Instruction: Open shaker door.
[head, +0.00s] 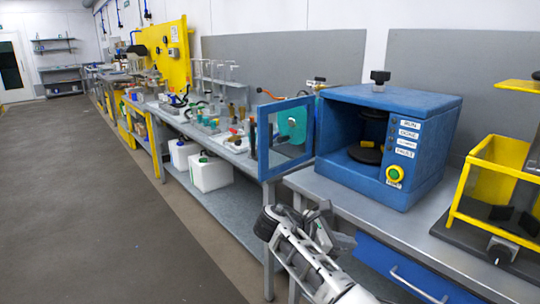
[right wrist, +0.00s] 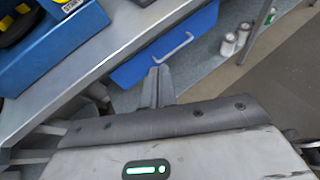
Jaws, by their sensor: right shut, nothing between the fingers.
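The blue shaker (head: 432,140) stands on the grey bench at the right of the head view. Its blue-framed door (head: 264,145) with a clear pane stands wide open, swung out to the left. Inside the opening a dark round platform (head: 365,154) shows. My right gripper (head: 324,220) is shut and empty, below the shaker and the door, in front of the bench edge and apart from the door. In the right wrist view its closed fingers (right wrist: 158,85) point towards the blue drawer. My left gripper is not in view.
A blue drawer with a pale handle (head: 418,284) hangs under the bench, close to my right gripper. A yellow-framed device (head: 490,190) stands right of the shaker. White canisters (head: 210,173) sit on the lower shelf. The floor at left is clear.

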